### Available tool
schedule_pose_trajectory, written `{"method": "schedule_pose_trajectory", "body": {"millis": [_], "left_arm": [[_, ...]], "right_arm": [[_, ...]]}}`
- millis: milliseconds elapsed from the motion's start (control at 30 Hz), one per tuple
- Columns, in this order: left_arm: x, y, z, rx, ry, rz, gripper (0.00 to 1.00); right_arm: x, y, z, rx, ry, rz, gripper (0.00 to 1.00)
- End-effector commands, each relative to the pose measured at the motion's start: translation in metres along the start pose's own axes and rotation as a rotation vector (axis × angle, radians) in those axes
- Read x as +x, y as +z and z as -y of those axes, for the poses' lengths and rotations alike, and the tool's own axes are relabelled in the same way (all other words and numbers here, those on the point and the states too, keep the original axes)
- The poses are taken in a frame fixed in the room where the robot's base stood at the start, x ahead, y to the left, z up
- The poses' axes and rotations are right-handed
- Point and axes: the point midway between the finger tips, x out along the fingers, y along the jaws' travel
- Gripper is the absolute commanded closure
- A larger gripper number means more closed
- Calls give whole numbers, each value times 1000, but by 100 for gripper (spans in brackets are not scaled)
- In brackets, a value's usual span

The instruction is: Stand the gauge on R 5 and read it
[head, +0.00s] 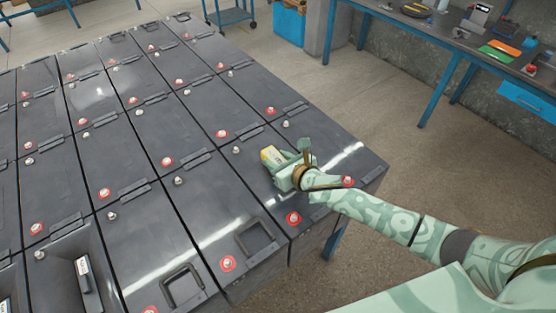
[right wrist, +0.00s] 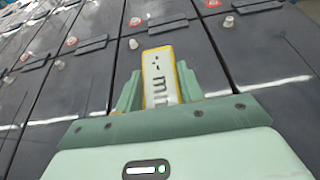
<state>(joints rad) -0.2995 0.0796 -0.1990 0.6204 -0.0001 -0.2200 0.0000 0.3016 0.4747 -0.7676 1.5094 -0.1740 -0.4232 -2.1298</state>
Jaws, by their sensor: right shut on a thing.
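The gauge (head: 271,156) is a small white block with a yellow rim. My right gripper (head: 283,168) is shut on it above the right-hand row of batteries, near the battery (head: 262,183) at the table's right side. In the right wrist view the gauge (right wrist: 160,72) stands between the two fingers (right wrist: 160,92), its pale face with dark markings towards the camera. The gauge's far end is near a battery handle (right wrist: 168,24) and a pale terminal post (right wrist: 133,44). Whether it touches a battery I cannot tell. No row label R 5 is readable. My left gripper is not in view.
Rows of dark batteries (head: 130,150) cover the table, with red-ringed terminals (head: 222,133), pale posts and raised handles (head: 183,285). A small object with a white label (head: 84,266) sits in a recess at lower left. A workbench (head: 470,40) stands beyond open floor.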

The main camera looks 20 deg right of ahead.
Motion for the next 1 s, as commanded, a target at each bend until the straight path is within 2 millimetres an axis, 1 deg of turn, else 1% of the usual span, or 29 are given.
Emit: {"method": "schedule_pose_trajectory", "body": {"millis": [67, 100, 167, 467, 567, 667, 900, 1000], "left_arm": [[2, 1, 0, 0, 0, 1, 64], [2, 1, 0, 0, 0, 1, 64], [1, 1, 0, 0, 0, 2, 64], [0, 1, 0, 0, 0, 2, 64], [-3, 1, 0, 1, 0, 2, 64], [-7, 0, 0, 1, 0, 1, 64], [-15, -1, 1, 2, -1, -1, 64], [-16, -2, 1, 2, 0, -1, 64]], "right_arm": [[1, -2, 0, -1, 0, 1, 91], [1, -3, 0, -2, 0, 0, 56], [1, -2, 0, -1, 0, 0, 40], [0, 0, 0, 0, 0, 0, 40], [-8, 1, 0, -1, 1, 0, 40], [-27, 2, 0, -2, 0, 0, 40], [-84, 0, 0, -1, 1, -2, 40], [-102, 0, 0, -2, -1, -1, 40]]}}
